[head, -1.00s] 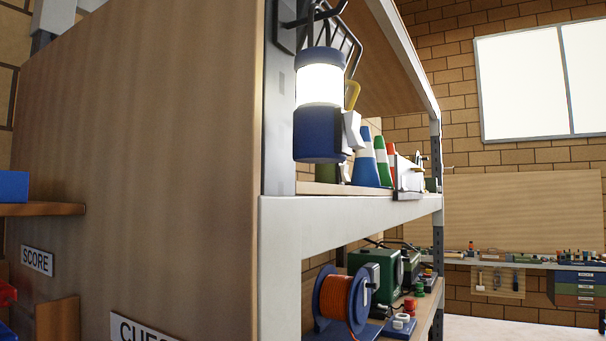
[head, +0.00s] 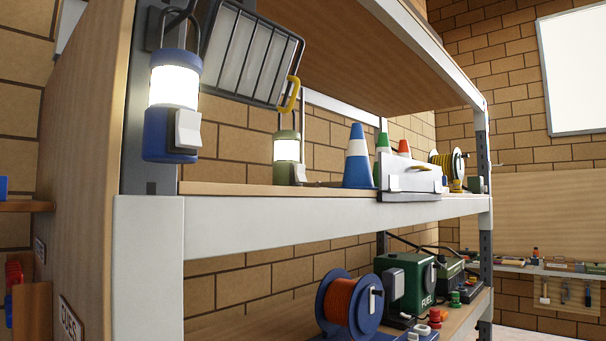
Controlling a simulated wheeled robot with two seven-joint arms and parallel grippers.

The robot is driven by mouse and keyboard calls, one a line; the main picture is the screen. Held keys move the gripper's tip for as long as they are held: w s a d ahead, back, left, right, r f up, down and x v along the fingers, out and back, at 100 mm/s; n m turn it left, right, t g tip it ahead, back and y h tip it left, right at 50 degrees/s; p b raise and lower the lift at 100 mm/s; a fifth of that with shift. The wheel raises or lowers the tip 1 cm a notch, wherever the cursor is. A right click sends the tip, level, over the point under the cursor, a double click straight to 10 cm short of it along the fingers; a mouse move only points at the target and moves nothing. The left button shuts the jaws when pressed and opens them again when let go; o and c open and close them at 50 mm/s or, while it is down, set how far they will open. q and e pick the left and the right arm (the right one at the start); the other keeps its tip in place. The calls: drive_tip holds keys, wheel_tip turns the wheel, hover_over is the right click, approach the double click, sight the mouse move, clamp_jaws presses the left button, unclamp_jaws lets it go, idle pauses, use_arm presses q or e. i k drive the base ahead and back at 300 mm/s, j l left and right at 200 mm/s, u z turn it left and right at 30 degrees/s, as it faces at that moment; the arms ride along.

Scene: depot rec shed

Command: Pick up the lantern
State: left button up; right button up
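A blue lantern (head: 172,104) with a bright white lamp body hangs by its dark handle from a hook on the shelf's near upright, at the upper left of the head view. A light grey switch box sits on its right side. A second lantern, olive green (head: 287,152) with a lit white band, stands on the upper shelf further back, left of the cones. Neither of my grippers shows in the head view.
The upper shelf (head: 330,212) also holds a blue-white cone (head: 358,158), more cones, a white box (head: 409,180) and a yellow reel. Below stand an orange cable reel (head: 350,305) and a green fuel box (head: 412,283).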

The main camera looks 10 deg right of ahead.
sight(287, 141)
drive_tip(key=k+l, duration=0.1)
drive_tip(key=l, duration=0.8)
drive_tip(key=k+l, duration=0.15)
drive_tip(key=l, duration=0.35)
drive_tip(key=k+l+u, duration=0.1)
drive_tip(key=l, duration=0.35)
drive_tip(key=k+l, duration=0.1)
drive_tip(key=l, duration=0.35)
